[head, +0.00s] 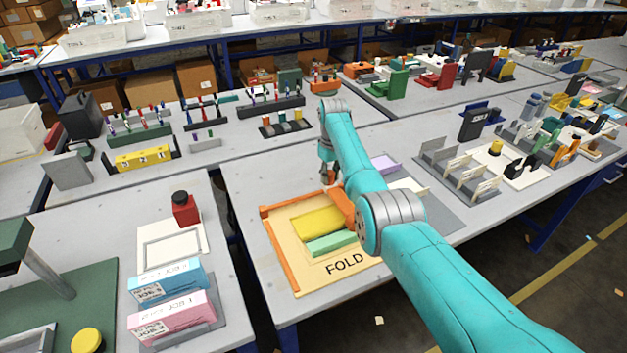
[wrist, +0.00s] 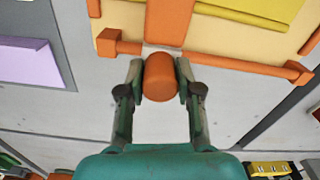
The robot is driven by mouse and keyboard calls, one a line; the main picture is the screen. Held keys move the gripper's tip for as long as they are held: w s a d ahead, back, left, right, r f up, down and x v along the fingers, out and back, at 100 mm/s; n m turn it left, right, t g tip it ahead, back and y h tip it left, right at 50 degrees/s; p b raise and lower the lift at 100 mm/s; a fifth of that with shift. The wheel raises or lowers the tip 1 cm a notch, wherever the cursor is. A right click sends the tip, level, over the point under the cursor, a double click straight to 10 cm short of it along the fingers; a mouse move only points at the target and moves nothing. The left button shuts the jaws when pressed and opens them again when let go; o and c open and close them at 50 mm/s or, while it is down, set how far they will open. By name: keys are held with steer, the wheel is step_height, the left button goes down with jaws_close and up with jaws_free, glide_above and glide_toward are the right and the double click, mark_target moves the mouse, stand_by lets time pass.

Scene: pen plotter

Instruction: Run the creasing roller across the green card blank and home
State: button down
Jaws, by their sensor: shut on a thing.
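The green card blank (head: 332,243) lies on the tan FOLD board (head: 292,272), in front of a yellow piece (head: 316,220). The orange creasing roller (head: 343,208) lies just right of the yellow piece, at the arm side, partly hidden by my arm. My gripper (head: 329,182) is at the far end of the roller. In the wrist view my gripper (wrist: 160,77) is shut on the roller's rounded orange end (wrist: 163,80), one finger on each side. The roller (wrist: 168,20) runs on from there over the board. The green card is not clearly seen in the wrist view.
Orange rails (head: 281,258) edge the board on its left and far sides. A lilac piece (head: 384,164) lies beyond the arm on the right. Left of the board, across a gap, are blue (head: 166,279) and pink boxes (head: 172,317). Bare table lies behind the board.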

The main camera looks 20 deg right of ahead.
steer(key=shift+d, duration=1)
steer(key=c, duration=0.8)
jaws_free()
steer(key=shift+o, duration=0.2)
steer(key=shift+r, duration=0.25)
step_height(320, 180, up, 12)
steer(key=shift+f, duration=0.25)
